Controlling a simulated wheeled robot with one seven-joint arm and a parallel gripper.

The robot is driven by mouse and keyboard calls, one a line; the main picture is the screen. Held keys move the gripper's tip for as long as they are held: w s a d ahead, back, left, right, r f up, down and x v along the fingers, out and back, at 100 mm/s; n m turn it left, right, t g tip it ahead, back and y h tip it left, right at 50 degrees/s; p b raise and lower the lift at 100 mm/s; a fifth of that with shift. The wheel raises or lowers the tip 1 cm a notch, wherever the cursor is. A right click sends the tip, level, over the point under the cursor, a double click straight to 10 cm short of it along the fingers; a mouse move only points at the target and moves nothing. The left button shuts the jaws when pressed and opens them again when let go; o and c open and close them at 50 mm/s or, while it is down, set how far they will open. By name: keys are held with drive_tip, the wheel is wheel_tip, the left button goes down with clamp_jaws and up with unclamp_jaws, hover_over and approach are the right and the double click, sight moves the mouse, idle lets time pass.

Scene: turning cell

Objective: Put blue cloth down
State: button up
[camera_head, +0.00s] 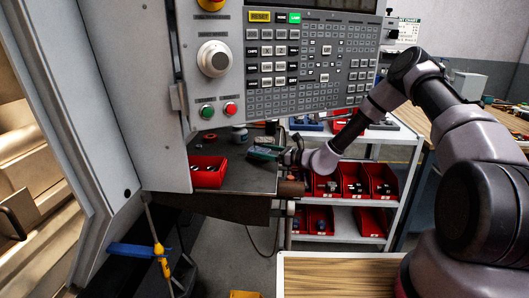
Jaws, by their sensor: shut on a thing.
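My gripper (287,156) is at the end of the arm that reaches in from the right. It is over the right part of the dark bench top (240,178), pointing left. A small dark teal piece (264,153) sits at its fingertips, and I take this to be the blue cloth. The gripper is shut on it. The fingers are small and partly hidden by the wrist. I cannot tell whether the cloth touches the bench top.
A red bin (208,180) stands on the bench's left part, with small jars behind it. The machine control panel (300,62) overhangs the bench. A shelf rack (390,232) with red bins stands behind on the right. A wooden top (340,278) is in front.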

drive_tip(key=shift+f, duration=0.15)
drive_tip(key=o, duration=1.3)
drive_tip(key=shift+d+r, duration=0.2)
drive_tip(key=v, duration=1.1)
drive_tip(key=shift+s+d, duration=0.3)
